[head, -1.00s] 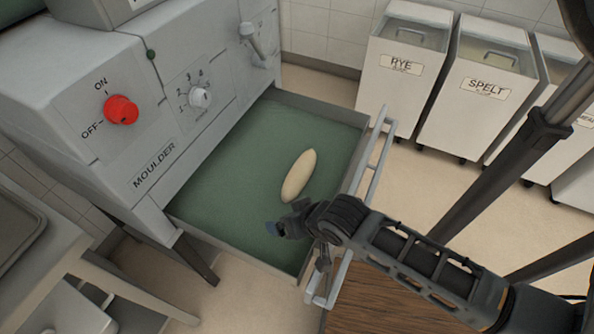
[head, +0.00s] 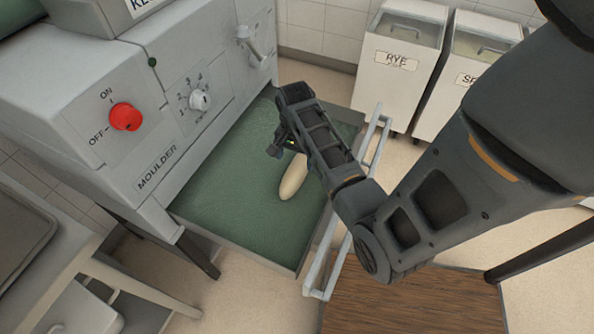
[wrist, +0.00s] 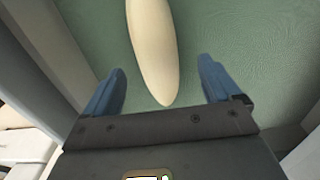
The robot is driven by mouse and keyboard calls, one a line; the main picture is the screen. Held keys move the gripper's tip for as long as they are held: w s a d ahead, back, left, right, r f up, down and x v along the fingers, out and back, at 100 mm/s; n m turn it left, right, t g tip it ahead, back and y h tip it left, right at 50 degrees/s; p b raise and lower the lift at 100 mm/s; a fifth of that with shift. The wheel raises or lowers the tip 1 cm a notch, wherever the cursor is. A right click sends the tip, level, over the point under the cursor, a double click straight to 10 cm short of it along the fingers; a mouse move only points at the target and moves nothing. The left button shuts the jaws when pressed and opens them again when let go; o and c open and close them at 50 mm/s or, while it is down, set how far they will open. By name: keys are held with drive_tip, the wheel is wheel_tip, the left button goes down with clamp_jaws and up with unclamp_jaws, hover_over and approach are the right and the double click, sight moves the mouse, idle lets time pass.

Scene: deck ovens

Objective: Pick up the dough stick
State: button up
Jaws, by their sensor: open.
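The dough stick (head: 291,180) is pale and tapered and lies on the green bed of the moulder's tray (head: 225,195). Its far end is hidden behind my arm in the head view. My gripper (head: 277,148) is over the tray by the stick's far part. In the wrist view the dough stick (wrist: 155,50) runs down from the top edge, and its tip lies between the two blue fingers of my open gripper (wrist: 161,92). The fingers stand apart on either side of it, with green bed showing between; nothing is held.
The moulder (head: 150,110), with a red knob (head: 126,117), stands at the left of the tray. A metal rail (head: 320,278) runs along the tray's right side. Flour bins (head: 398,65) stand behind on the floor. A wooden surface (head: 410,310) is in front.

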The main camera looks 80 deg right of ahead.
sight(297, 167)
drive_tip(key=f, duration=0.5)
drive_tip(key=shift+s+f, duration=0.25)
drive_tip(key=shift+f, duration=0.05)
drive_tip(key=shift+c, duration=0.4)
drive_tip(key=c, duration=1.2)
